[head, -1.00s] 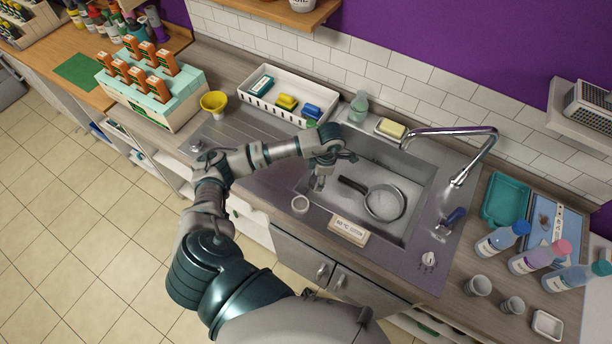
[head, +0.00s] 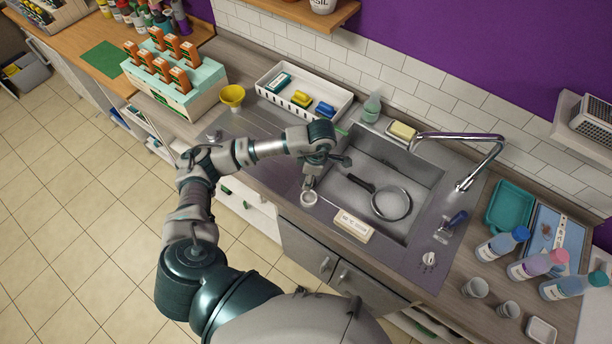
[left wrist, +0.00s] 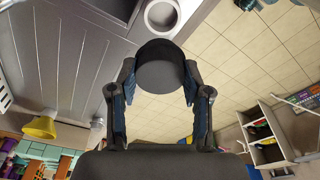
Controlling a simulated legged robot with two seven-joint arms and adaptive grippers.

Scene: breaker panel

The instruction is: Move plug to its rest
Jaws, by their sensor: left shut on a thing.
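My left gripper (head: 311,181) is shut on the plug, a dark round piece that fills the space between the two fingers in the left wrist view (left wrist: 160,68). In the head view the hand largely hides the plug. A pale round ring-shaped rest (head: 308,198) sits on the counter at the sink's front left corner. The gripper is just above and behind it. The rest also shows in the left wrist view (left wrist: 162,14), just beyond the plug. I cannot tell whether they touch. My right gripper is not in view.
The sink basin (head: 402,178) holds a round strainer or pan (head: 391,203). A chrome faucet (head: 470,137) arches at the right.

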